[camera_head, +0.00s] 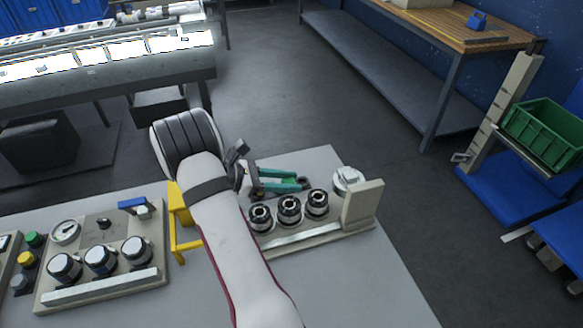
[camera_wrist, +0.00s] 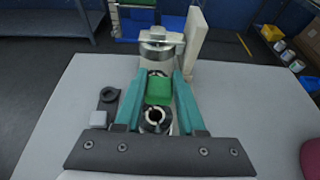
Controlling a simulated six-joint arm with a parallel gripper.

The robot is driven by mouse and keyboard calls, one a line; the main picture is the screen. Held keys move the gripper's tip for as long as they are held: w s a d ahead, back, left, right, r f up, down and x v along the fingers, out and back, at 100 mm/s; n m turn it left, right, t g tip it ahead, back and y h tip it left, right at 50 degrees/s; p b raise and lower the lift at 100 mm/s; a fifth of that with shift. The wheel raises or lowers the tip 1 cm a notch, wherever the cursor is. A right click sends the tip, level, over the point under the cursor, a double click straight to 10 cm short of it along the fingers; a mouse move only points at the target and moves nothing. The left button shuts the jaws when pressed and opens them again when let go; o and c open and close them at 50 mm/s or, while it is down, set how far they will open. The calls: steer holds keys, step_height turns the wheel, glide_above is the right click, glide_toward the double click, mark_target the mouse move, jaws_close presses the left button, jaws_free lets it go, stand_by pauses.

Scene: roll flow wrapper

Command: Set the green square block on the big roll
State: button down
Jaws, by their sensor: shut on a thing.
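My gripper (camera_head: 305,184) has teal fingers and is shut on the green block (camera_wrist: 159,91). It holds the block above the row of small black-and-silver rolls (camera_head: 289,208); in the wrist view one roll (camera_wrist: 156,121) shows just below the block. A wider metal cylinder with a bar across its top, which seems to be the big roll (camera_head: 347,179), stands at the right end of the row. In the wrist view the big roll (camera_wrist: 158,52) is straight ahead, past the fingertips and apart from them. The block's underside is hidden.
An upright beige plate (camera_head: 362,205) stands close beside the big roll. A dark plate with a black ring (camera_wrist: 110,95) and a pale cube lies left of the fingers. A yellow stand (camera_head: 183,240) and a knob panel (camera_head: 100,262) are at the left. The table's right side is clear.

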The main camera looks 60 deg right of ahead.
mark_target(288, 197)
steer(key=shift+f, duration=3.05)
steer(key=shift+c, duration=2.2)
jaws_free()
steer(key=v, duration=1.6)
steer(key=s+a+r+m+t+y, duration=0.2)
steer(key=s+a+r+m, duration=0.15)
steer(key=a, duration=0.25)
steer(key=s+a+r+m+t+y, duration=0.2)
steer(key=s+a+r+m+y, duration=0.1)
steer(key=a+r, duration=0.3)
steer(key=s+a+m+t+y, duration=0.3)
steer(key=s+a, duration=0.3)
steer(key=a, duration=0.3)
steer(key=s+a+m+t+y, duration=0.2)
steer(key=s+a, duration=0.4)
steer(key=a, duration=0.3)
steer(key=m+y, duration=0.1)
steer(key=m, duration=0.1)
steer(key=shift+s+f+m+t, duration=0.25)
steer(key=shift+f+m+t, duration=0.1)
steer(key=shift+f+t, duration=0.05)
